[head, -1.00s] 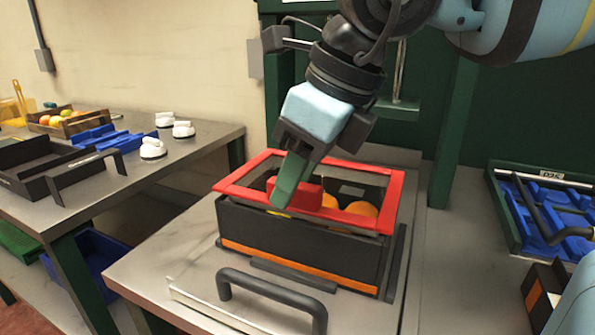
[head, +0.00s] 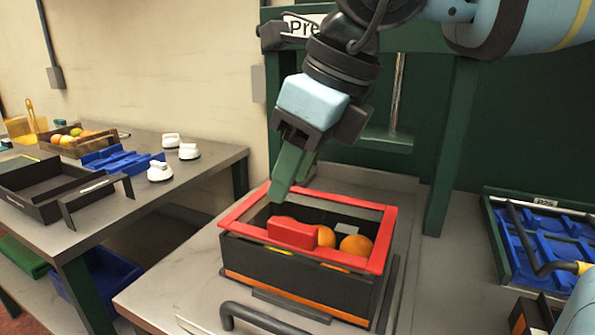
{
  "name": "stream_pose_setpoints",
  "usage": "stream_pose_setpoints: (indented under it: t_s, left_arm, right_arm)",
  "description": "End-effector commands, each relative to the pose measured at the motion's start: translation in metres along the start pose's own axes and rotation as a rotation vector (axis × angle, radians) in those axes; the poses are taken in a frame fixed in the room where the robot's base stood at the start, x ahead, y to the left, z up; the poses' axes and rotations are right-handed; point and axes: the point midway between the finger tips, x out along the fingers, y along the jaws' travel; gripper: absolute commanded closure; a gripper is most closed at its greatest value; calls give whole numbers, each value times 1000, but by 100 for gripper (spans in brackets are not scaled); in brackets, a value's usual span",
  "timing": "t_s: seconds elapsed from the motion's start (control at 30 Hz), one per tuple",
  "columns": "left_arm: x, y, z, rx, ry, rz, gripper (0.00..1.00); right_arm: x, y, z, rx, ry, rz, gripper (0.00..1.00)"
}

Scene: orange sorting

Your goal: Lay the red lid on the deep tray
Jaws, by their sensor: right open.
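The red lid (head: 376,262) is a red frame with a clear pane and a raised red grip block (head: 292,234). It lies on top of the deep tray (head: 290,279), a black box with an orange stripe. Oranges (head: 355,245) show through the pane inside the tray. The lid looks roughly aligned with the tray's rim. My right gripper (head: 291,188), with green fingers, is open and empty above the far left part of the lid, apart from the grip block. My left gripper is not in view.
A side table at left holds a shallow black tray (head: 40,203), blue parts (head: 122,160), white knobs (head: 160,171) and a fruit crate (head: 80,143). A blue-lined tray (head: 560,250) is at right. A dark handle (head: 270,318) stands in front. A green press frame is behind.

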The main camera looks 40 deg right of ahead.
Motion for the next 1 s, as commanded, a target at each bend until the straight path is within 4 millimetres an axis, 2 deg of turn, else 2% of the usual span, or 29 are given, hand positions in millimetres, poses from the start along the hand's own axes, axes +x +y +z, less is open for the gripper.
stream_pose_setpoints:
  t_s: [0.4,1.0]
  left_arm:
    - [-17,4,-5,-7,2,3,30]
    - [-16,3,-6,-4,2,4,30]
  right_arm:
    - [-25,0,10,-1,-1,0,59]
    - [-25,0,10,0,0,0,59]
